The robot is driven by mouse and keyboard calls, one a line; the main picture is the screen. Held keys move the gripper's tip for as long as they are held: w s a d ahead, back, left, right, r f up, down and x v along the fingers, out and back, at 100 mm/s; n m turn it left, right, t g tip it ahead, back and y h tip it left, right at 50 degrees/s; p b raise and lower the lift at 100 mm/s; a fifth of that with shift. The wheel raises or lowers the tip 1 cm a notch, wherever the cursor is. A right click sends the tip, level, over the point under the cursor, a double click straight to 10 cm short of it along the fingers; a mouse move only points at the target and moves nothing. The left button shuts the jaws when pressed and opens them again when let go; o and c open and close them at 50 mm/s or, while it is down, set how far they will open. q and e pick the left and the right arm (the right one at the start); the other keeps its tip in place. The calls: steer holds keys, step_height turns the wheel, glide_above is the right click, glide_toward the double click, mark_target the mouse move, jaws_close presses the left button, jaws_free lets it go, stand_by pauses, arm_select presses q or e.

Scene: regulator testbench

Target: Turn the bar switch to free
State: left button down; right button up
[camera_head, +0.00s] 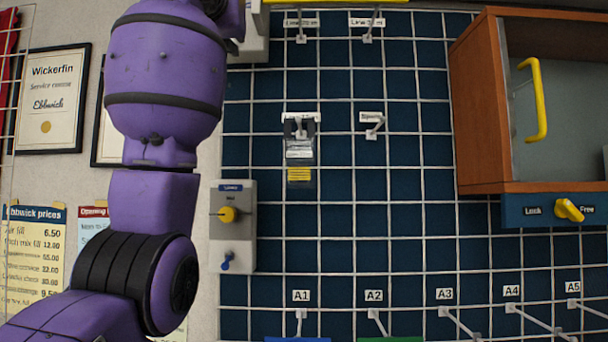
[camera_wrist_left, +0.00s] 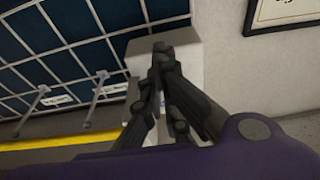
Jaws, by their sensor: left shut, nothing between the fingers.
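The bar switch (camera_head: 569,210) is a yellow bar on a dark blue plate (camera_head: 515,212) under the wooden cabinet at the right of the head view. "Lock" is printed left of it and "Free" right of it. The bar sits slanted, its right end lower; I cannot tell which setting this is. My left gripper (camera_wrist_left: 162,48) shows in the wrist view, its dark fingers together and empty, in front of a pale box. In the head view my purple left arm rises at the left, far from the switch, and the fingers are not clear. My right gripper is not in view.
The wooden cabinet (camera_head: 480,110) has a glass front with a yellow handle (camera_head: 538,100) above the switch. Labelled hooks stick out along the bottom. The grid's middle is mostly clear.

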arm_select(q)
steer(key=shift+w+r, duration=0.1)
steer(key=shift+w, duration=0.1)
stand_by(0.4)
steer(key=shift+a+r, duration=0.1)
steer(key=shift+r, duration=0.25)
